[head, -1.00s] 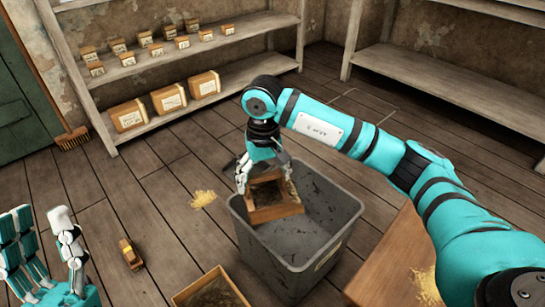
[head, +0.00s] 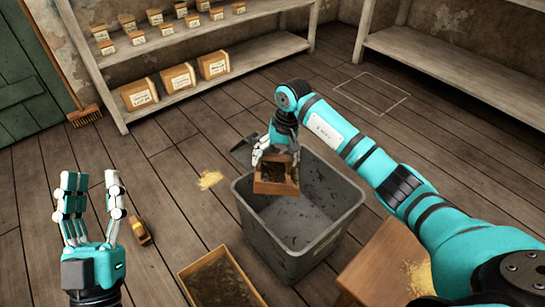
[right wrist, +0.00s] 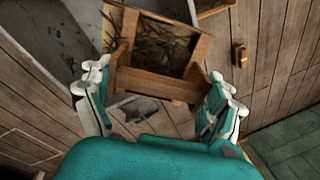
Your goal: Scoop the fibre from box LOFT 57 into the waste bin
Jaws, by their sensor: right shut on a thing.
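My right gripper (head: 275,157) is shut on a small open wooden box (head: 276,187), which it holds over the back left part of the grey waste bin (head: 330,215). In the right wrist view the box (right wrist: 155,82) sits between the fingers, with dark strands of fibre (right wrist: 158,45) visible inside its frame. A larger open wooden box (head: 188,285) with dark fibre (head: 222,283) stands on the floor at the bottom. No LOFT 57 label can be read. My left gripper (head: 92,185) is open and empty at the left, fingers upward.
A wooden table (head: 385,265) with yellow shavings stands right of the bin. Other shavings (head: 210,180) and a small wooden brush-like object (head: 140,230) lie on the floor. Shelves with labelled boxes (head: 178,78) line the back wall. A broom (head: 84,115) leans at the left.

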